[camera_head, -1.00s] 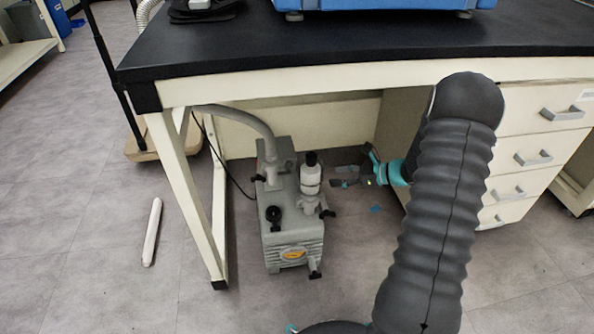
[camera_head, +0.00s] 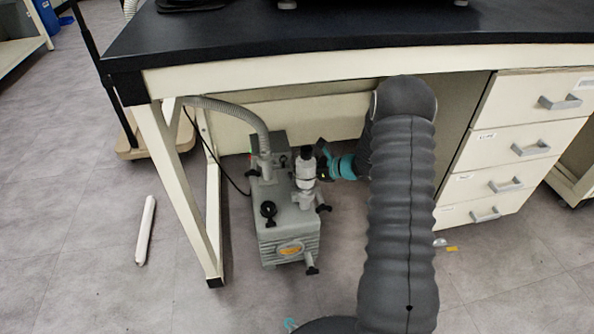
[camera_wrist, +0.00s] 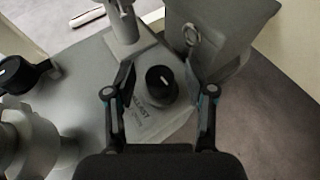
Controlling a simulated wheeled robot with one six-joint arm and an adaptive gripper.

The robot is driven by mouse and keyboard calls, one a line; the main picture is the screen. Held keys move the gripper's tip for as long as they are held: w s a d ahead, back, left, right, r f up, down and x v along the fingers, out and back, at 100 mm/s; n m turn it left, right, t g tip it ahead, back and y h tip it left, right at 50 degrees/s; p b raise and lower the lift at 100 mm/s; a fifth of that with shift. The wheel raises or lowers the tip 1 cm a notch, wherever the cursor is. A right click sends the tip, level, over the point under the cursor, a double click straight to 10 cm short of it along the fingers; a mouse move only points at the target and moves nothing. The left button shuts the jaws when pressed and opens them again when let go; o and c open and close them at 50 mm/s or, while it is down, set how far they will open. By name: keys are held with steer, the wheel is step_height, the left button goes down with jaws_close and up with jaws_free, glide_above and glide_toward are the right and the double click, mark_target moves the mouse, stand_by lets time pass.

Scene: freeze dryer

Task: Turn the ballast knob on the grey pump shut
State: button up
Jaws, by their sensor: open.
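The grey pump (camera_head: 290,237) stands on the floor under the bench. Lettering reading "BALLAST" is on the housing just below the knob. My gripper (camera_wrist: 158,84) is open, one finger on each side of the knob, with visible gaps; whether the tips are down at knob height I cannot tell. I cannot surely pick out the ballast knob there.
The black benchtop (camera_head: 350,30) overhangs the pump. A bench leg (camera_head: 180,190) stands left of it and drawers (camera_head: 510,150) to the right. A grey hose (camera_head: 235,107) rises from the pump. Another black knob (camera_head: 268,209) sits on the pump's front top.

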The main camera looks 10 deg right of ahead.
steer(key=shift+w+a+f, duration=0.2)
steer(key=shift+w+a, duration=0.05)
steer(key=shift+a, duration=0.15)
jaws_close()
